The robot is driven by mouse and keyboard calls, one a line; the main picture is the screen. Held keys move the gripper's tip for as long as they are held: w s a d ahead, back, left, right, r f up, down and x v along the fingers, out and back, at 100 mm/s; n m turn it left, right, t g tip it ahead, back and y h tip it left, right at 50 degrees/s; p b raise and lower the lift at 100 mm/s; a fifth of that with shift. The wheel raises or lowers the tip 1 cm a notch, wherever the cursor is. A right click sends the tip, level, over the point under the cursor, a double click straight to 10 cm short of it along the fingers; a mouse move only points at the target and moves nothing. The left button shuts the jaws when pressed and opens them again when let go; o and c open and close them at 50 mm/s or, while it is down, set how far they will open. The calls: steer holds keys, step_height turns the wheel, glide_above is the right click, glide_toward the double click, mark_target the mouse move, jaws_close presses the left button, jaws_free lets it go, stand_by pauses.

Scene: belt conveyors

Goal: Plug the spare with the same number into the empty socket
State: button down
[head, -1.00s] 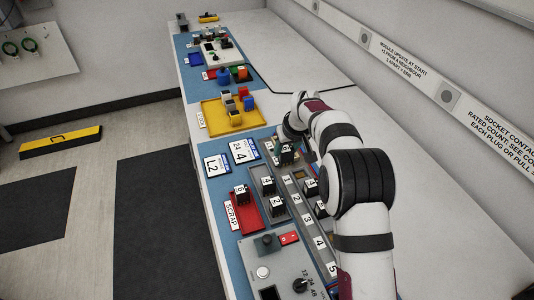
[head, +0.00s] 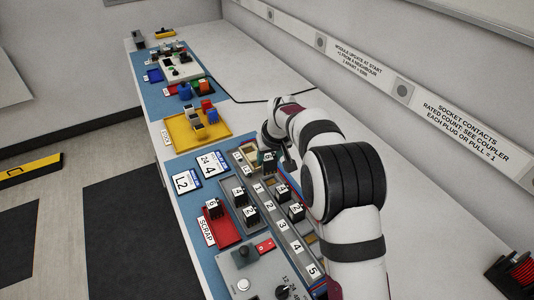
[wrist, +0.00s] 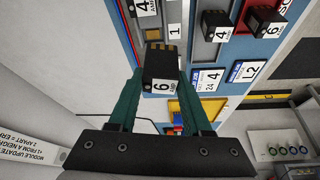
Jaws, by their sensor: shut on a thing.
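My gripper (wrist: 160,78) has its two teal fingers shut on a black module (wrist: 158,66) with a white 6 label and gold contacts at its far end. In the head view the held module (head: 268,157) is above the far end of the numbered grey rail (head: 270,206). My arm hides part of the rail. A grey tray (head: 232,212) left of the rail holds a module marked 4 (head: 238,192) and one marked 2 (head: 250,212).
A red scrap tray (head: 226,238) holds another module marked 6 (head: 213,208). A control panel (head: 250,272) stands at the front. Cards reading L2 (head: 186,181) and 24 4 (head: 212,164) lie left. A yellow tray (head: 180,140) with blocks is farther back.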

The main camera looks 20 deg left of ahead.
steer(key=s+d+m+h, duration=0.1)
steer(key=m, duration=0.2)
steer(key=s+d+f+m+h, duration=0.1)
steer(key=m, duration=0.2)
steer(key=s+d+m+t+h, duration=0.1)
steer(key=d+m, duration=0.1)
steer(key=shift+s+d+f+m, duration=0.1)
steer(key=shift+s+f+m, duration=0.1)
steer(key=shift+f+m, duration=0.2)
steer(key=s+d+m+g+h, duration=0.1)
steer(key=s+d+m+g, duration=0.4)
steer(key=m, duration=0.8)
steer(key=s+d+m+g+h, duration=0.2)
steer(key=s+d+m+g, duration=0.3)
steer(key=m, duration=0.7)
steer(key=shift+w+d+f+t, duration=0.2)
steer(key=shift+f+t, duration=0.15)
steer(key=shift+f, duration=0.75)
steer(key=shift+w+d+f+t, duration=0.2)
steer(key=shift+f+t, duration=0.2)
steer(key=shift+f, duration=0.65)
steer(key=shift+w+d+f+t, duration=0.2)
steer(key=shift+f+t, duration=0.15)
steer(key=shift+f, duration=0.75)
steer(key=shift+f, duration=0.75)
steer(key=shift+c, duration=1.3)
jaws_free()
steer(key=shift+o, duration=0.3)
steer(key=shift+o, duration=1)
